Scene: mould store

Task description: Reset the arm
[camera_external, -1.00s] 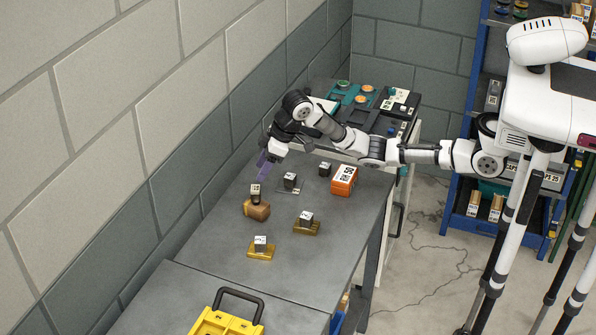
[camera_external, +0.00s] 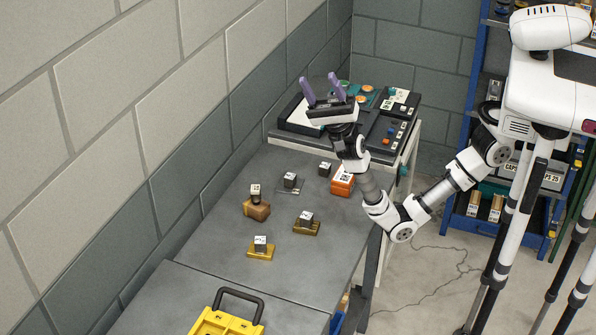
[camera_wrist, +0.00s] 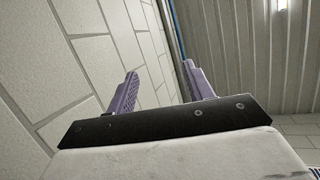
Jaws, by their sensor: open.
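My gripper (camera_external: 322,88) is raised over the far end of the grey table (camera_external: 210,292), in front of the dark machine panel. Its two purple fingers point up and stand apart, with nothing between them. In the wrist view my gripper (camera_wrist: 160,88) also shows open and empty, facing the block wall and a ribbed surface. My arm bends down from the shoulder at the right and back up at the table's right edge.
Several dark cubes with white labels stand on the table, one on a brown block (camera_external: 257,211) and others on gold plates (camera_external: 260,253). An orange box (camera_external: 342,181) sits close to my forearm. A yellow case (camera_external: 228,322) is in front. The block wall (camera_external: 130,130) bounds the left.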

